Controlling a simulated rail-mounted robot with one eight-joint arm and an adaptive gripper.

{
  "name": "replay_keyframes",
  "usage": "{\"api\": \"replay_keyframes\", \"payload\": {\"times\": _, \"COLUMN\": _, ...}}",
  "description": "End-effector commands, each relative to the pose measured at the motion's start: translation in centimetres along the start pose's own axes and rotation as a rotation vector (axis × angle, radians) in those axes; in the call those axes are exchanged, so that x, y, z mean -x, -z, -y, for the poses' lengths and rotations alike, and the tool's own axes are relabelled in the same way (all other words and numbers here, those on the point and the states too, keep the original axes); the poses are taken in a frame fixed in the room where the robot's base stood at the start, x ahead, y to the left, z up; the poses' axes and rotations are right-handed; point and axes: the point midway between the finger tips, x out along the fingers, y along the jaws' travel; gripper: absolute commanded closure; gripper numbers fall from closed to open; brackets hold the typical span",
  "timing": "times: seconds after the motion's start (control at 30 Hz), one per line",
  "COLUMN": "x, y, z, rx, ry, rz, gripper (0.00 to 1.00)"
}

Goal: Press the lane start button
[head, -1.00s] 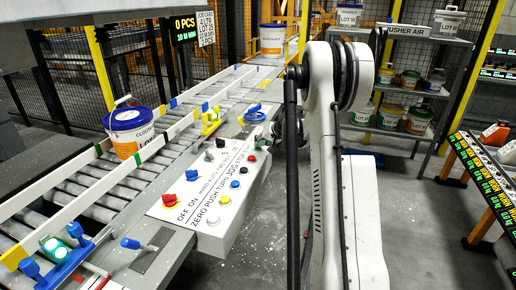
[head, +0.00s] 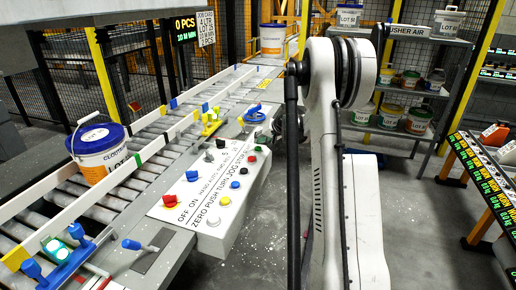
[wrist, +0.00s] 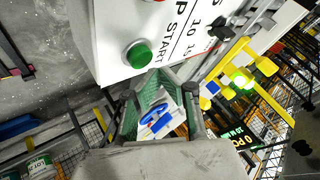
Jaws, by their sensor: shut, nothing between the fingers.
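The white control panel (head: 216,192) stands beside the roller conveyor in the head view, with several coloured buttons and switches. In the wrist view, the green button (wrist: 139,55) sits on the panel face (wrist: 120,22), next to the printed word START. My gripper (wrist: 162,84) is just below it in that view, its green-padded fingers shut with nothing held. The fingertips look apart from the button; the exact gap is hard to tell. In the head view my arm hides the gripper.
A pail with a blue lid (head: 97,150) rides on the conveyor (head: 125,192); another pail (head: 272,39) stands at its far end. A shelf (head: 408,90) with several pails is behind my arm. A yellow bracket with a lit green lamp (wrist: 242,80) is right of the panel in the wrist view.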

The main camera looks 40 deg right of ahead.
Motion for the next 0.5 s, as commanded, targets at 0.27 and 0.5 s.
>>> {"api": "replay_keyframes", "payload": {"times": 0.27, "x": 1.0, "y": 0.7, "z": 0.7, "rx": 0.000, "ry": 0.000, "rz": 0.000, "gripper": 1.00}}
{"api": "replay_keyframes", "payload": {"times": 0.5, "x": 2.5, "y": 1.8, "z": 1.8, "rx": 0.000, "ry": 0.000, "rz": 0.000, "gripper": 1.00}}
